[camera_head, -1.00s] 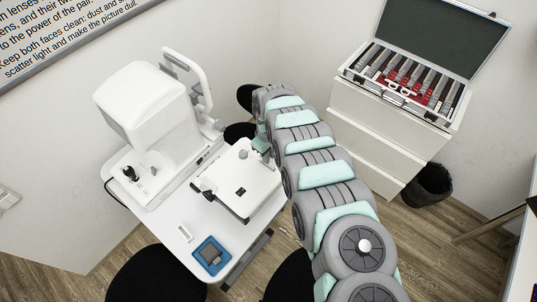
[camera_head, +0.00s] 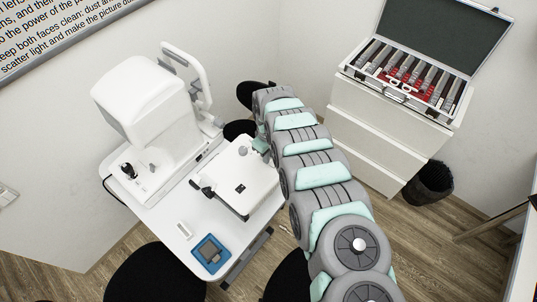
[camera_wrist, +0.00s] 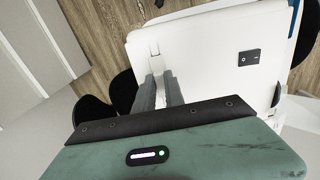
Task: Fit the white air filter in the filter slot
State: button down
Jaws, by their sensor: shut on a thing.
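My gripper (camera_wrist: 158,76) is shut on a small white piece (camera_wrist: 156,62), which I take to be the white air filter. Only a bit of it shows between the fingertips. It is at the edge of a white box-shaped device (camera_wrist: 205,55) with a dark switch. The head view shows this device (camera_head: 255,178) on the white table, with my gripper (camera_head: 261,146) at its far right side. There the held piece is hidden. I cannot make out the filter slot clearly, nor whether the piece touches it.
A large white instrument (camera_head: 150,100) stands left of the device. A small white bar (camera_head: 184,230) and a blue tray (camera_head: 210,255) lie at the table's front. A white drawer cabinet (camera_head: 375,135) with an open lens case (camera_head: 440,105) stands right. Black stools (camera_head: 155,275) surround the table.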

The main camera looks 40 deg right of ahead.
jog(key=shift+f, duration=0.2)
jog(key=c, duration=1.3)
grip_release()
jog(key=shift+c, duration=0.2)
jog(key=shift+r, duration=0.1)
notch_tip(320, 180, up, 11)
jog(key=b, duration=0.1)
jog(key=shift+f, duration=0.2)
